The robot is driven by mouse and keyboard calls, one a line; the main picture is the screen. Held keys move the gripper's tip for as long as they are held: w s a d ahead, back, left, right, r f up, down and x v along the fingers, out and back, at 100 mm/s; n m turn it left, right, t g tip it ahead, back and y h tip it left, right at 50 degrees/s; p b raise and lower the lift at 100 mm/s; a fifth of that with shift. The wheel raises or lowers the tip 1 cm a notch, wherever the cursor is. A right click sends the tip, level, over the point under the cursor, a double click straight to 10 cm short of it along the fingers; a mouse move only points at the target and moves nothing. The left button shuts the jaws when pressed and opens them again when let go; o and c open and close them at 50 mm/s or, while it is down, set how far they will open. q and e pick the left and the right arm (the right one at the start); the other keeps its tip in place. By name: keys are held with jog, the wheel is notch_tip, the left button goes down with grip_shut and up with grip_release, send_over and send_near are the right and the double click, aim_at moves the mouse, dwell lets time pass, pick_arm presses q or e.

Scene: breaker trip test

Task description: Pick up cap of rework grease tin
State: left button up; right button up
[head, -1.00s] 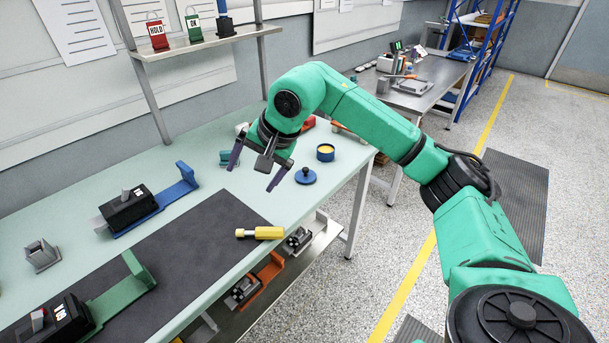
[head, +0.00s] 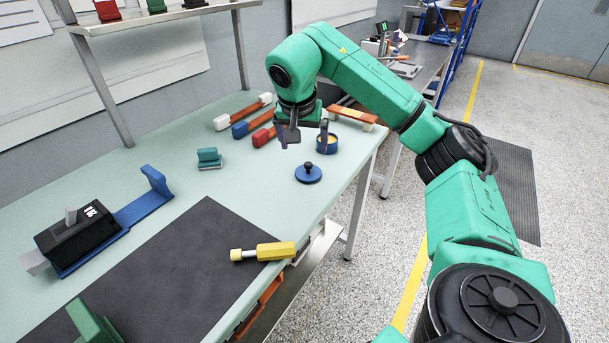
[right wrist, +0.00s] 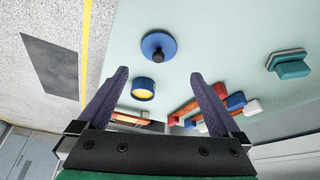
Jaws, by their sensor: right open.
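The cap of the rework grease tin (head: 308,174) is a blue disc with a dark knob, lying flat on the bench. The open blue grease tin (head: 327,145) with yellow content stands just behind it. My right gripper (head: 303,138) is open and empty above the bench, near the tin and a little behind the cap in the head view. In the right wrist view the cap (right wrist: 158,43) is beyond the fingertips, roughly centred between them, and the tin (right wrist: 143,89) shows between the fingers. My left gripper is not in view.
A green block (head: 209,158) stands to the left. A yellow-handled tool (head: 264,252) lies at the dark mat's edge (head: 165,270). A black breaker in a blue holder (head: 130,212) stands left. The bench around the cap is clear.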

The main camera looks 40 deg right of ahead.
aim_at(308, 167)
jog(key=x, duration=1.1)
jog(key=shift+s+d+f+p, duration=0.1)
jog(key=shift+d+f+p, duration=0.05)
jog(key=shift+f+p, duration=0.2)
jog(key=shift+r, duration=0.1)
jog(key=c, duration=1.1)
